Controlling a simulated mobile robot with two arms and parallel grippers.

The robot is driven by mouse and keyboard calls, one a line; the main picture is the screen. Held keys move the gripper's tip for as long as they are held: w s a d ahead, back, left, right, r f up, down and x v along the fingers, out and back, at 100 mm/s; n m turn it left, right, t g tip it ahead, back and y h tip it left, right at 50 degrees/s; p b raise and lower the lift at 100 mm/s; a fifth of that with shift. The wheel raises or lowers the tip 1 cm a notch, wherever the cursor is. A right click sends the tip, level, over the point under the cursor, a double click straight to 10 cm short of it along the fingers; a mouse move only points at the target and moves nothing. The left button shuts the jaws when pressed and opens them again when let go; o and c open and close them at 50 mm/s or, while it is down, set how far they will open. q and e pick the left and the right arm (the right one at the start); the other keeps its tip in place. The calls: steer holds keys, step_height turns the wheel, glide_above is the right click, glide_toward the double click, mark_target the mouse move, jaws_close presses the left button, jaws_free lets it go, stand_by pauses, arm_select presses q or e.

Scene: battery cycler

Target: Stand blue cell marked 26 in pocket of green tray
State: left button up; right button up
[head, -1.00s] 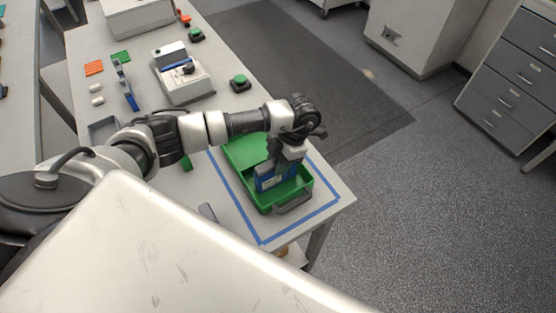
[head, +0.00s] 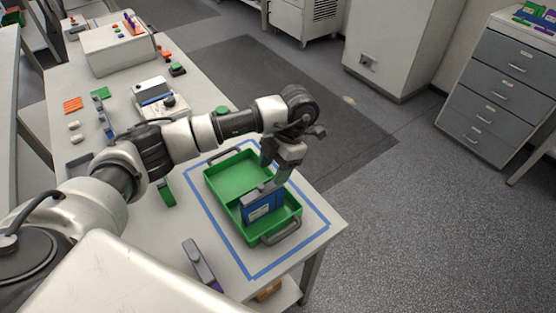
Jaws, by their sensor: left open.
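The green tray (head: 236,174) lies on the white table inside a blue tape outline, with a dark handle at each end. The blue cell (head: 262,207) stands upright in the tray's near part. It has a white label on its side, too small to read here. My left gripper (head: 270,186) points down just above the cell's top edge. It is open, and I cannot tell whether its fingers touch the cell. The arm comes in from the left and passes above the table. My right gripper is not in view.
A grey and purple tool (head: 203,263) lies near the table's front edge. A green piece (head: 167,193) stands left of the tray. A grey instrument (head: 163,101) and a green button (head: 222,111) are behind the arm. Open floor lies to the right.

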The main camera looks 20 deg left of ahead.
arm_select(q)
steer(key=shift+v, duration=2.1)
steer(key=shift+s+f, duration=0.1)
steer(key=shift+s, duration=0.05)
